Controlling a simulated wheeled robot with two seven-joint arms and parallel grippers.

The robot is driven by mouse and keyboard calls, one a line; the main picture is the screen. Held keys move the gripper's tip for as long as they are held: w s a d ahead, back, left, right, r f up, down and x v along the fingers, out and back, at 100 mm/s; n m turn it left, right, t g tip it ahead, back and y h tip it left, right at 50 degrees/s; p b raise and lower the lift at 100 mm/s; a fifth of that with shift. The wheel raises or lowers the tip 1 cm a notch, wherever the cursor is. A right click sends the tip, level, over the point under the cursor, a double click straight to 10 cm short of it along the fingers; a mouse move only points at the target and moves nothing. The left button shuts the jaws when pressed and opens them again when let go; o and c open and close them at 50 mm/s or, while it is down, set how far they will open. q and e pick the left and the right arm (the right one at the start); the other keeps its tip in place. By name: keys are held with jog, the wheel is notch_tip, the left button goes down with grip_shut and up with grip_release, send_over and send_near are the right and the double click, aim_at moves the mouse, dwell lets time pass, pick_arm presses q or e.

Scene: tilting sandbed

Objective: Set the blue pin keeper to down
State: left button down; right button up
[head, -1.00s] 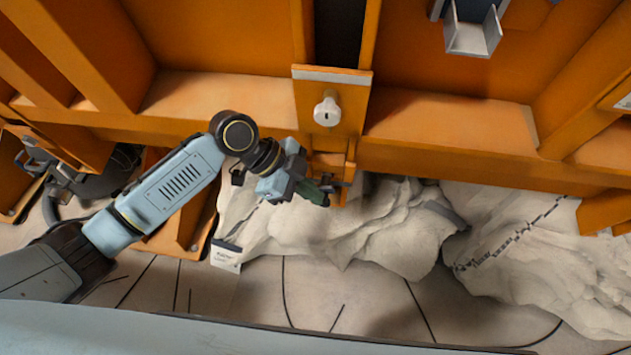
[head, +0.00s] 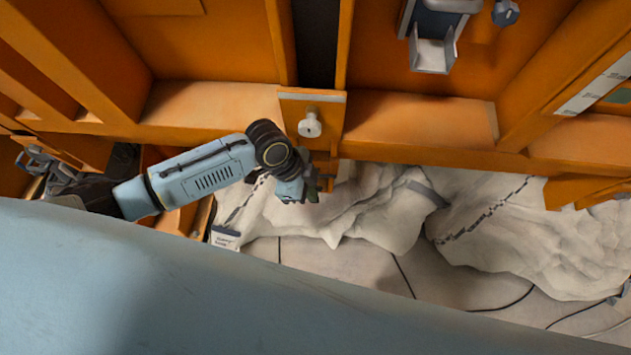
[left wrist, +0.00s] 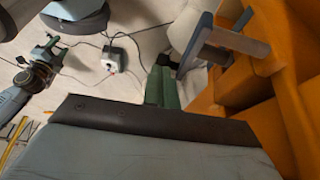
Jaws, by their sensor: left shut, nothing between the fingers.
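A blue bar (left wrist: 196,44), which looks like the blue pin keeper, stands tilted beside the orange frame in the left wrist view. A grey crosspiece (left wrist: 236,41) runs from it towards the frame. My left gripper (head: 311,190) is under the orange beam in the head view, and its arm and the beam hide most of the space around it. Its green fingers show in the left wrist view (left wrist: 163,87), shut and empty, just left of the blue bar's lower end. I cannot tell whether they touch it.
A white knob (head: 310,126) sits on an orange plate above the gripper. A grey bracket (head: 433,53) and a blue knob (head: 505,13) are higher up to the right. Pale rock-like sand mounds (head: 380,210) lie below. A cabled box (left wrist: 114,58) stands on the floor.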

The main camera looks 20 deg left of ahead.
pick_arm(q)
jog(key=shift+d+f+p, duration=0.25)
jog(key=shift+f+p, duration=0.05)
jog(key=shift+f, duration=0.05)
jog(key=shift+w+d+f+y+p, duration=0.15)
jog(key=shift+w+f+y+p, duration=0.1)
jog(key=shift+y+p, duration=0.4)
jog(key=shift+f, duration=0.55)
jog(key=shift+r, duration=0.35)
jog(key=s+a, duration=0.3)
jog(key=a, duration=0.8)
jog(key=shift+a+r+p, duration=0.2)
jog(key=shift+a+p, duration=0.15)
jog(key=shift+a, duration=0.05)
